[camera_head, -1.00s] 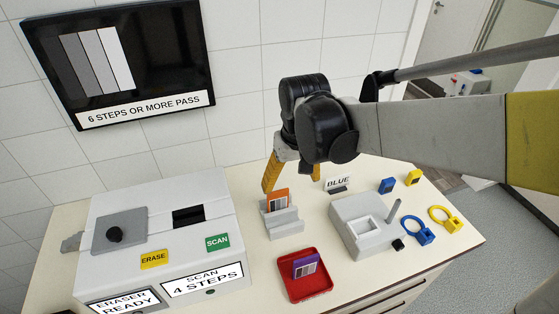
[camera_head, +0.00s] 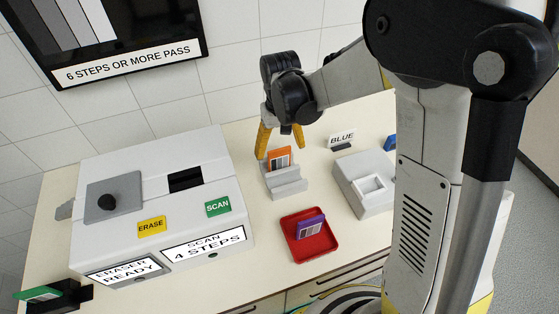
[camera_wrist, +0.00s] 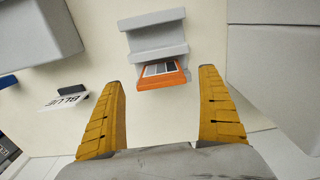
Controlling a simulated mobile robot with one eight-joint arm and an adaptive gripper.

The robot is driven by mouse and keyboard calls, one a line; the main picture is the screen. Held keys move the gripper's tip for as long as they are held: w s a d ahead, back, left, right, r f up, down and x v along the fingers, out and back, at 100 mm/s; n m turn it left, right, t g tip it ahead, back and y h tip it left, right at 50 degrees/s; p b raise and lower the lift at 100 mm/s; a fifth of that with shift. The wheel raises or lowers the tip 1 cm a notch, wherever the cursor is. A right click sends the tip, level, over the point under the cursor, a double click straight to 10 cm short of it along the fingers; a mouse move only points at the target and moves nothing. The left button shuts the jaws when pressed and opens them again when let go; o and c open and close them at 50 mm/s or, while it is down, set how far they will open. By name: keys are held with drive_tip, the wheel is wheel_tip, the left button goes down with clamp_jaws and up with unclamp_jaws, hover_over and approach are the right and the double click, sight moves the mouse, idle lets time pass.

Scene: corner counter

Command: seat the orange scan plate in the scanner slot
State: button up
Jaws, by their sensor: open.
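The orange scan plate (camera_head: 280,158) stands in a grey stepped holder (camera_head: 287,186) on the counter. The wrist view shows the plate (camera_wrist: 163,74) with its grey-stepped label, between and beyond my fingertips. My gripper (camera_head: 279,142) is open, with its yellow fingers behind and around the plate's place; they are apart from it in the wrist view (camera_wrist: 166,88). The scanner slot (camera_head: 185,180) is a dark opening in the top of the white machine (camera_head: 150,170), left of the holder.
A red tray (camera_head: 292,255) holds a purple plate (camera_head: 310,225). The machine's front has a yellow ERASE label (camera_head: 151,227) and a green SCAN label (camera_head: 218,206). A grey block (camera_head: 350,172) and BLUE sign (camera_head: 342,138) stand right. A green plate (camera_head: 38,294) lies at lower left.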

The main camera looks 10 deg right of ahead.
sight(279, 160)
wheel_tip(279, 160, down, 3)
drive_tip(key=shift+w+f+b, duration=0.1)
drive_tip(key=shift+f+b, duration=0.1)
drive_tip(key=shift+b, duration=0.15)
drive_tip(key=shift+r, duration=0.1)
drive_tip(key=c, duration=1.3)
drive_tip(key=shift+r, duration=0.1)
